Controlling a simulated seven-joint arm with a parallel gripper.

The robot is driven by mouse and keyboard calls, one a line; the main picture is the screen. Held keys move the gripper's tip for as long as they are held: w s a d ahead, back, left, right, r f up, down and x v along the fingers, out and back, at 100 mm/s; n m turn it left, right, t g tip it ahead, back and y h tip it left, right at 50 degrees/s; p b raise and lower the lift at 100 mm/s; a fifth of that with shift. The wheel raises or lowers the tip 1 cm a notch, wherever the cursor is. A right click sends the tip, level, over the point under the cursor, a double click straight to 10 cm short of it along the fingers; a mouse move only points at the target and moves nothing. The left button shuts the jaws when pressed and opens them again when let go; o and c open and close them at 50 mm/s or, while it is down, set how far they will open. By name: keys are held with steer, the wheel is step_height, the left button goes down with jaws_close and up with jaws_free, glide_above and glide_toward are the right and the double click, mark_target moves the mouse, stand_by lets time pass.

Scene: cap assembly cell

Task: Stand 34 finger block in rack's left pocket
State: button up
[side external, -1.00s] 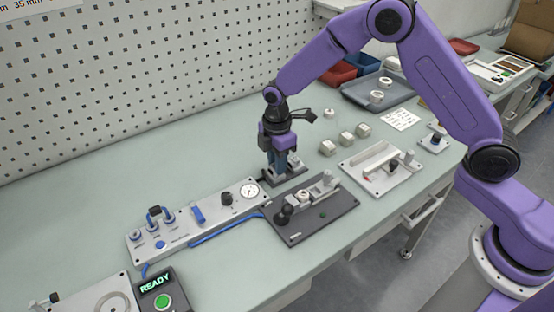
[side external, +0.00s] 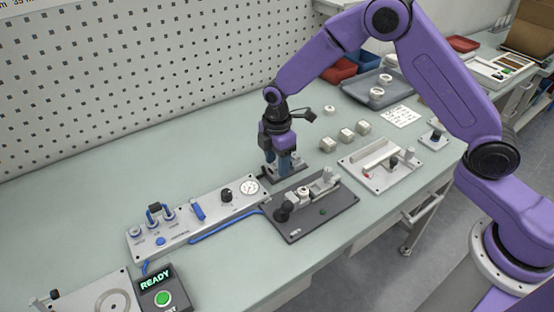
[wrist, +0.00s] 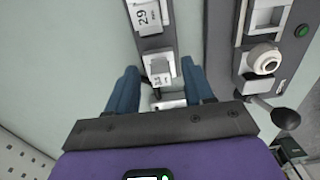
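The dark grey rack (wrist: 156,43) lies below my gripper. A white block marked 29 (wrist: 146,16) sits at its far end in the wrist view. A second white block (wrist: 159,66) sits in the nearer pocket, between my fingertips; its small label is too blurred to read surely as 34. My gripper (wrist: 160,75) is open, with its two blue fingers on either side of this block and gaps showing. In the side view, my gripper (side external: 280,172) is low at the rack (side external: 312,174), and its fingers hide most of the blocks.
A dark fixture plate (side external: 325,217) with a black knob lies close in front of the rack. A grey gauge panel (side external: 180,228) is to the left. Several pale blocks (side external: 345,136) and a light fixture plate (side external: 385,180) lie to the right.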

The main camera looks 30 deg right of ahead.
step_height(320, 180, up, 17)
steer(key=s+d+m, duration=0.1)
steer(key=s+d, duration=0.3)
steer(key=s, duration=0.7)
steer(key=s+d+f+m, duration=0.1)
steer(key=s+d, duration=0.3)
steer(key=s, duration=0.7)
steer(key=s+d+m, duration=0.3)
steer(key=s+d, duration=0.2)
steer(key=s, duration=0.7)
steer(key=shift+f, duration=0.25)
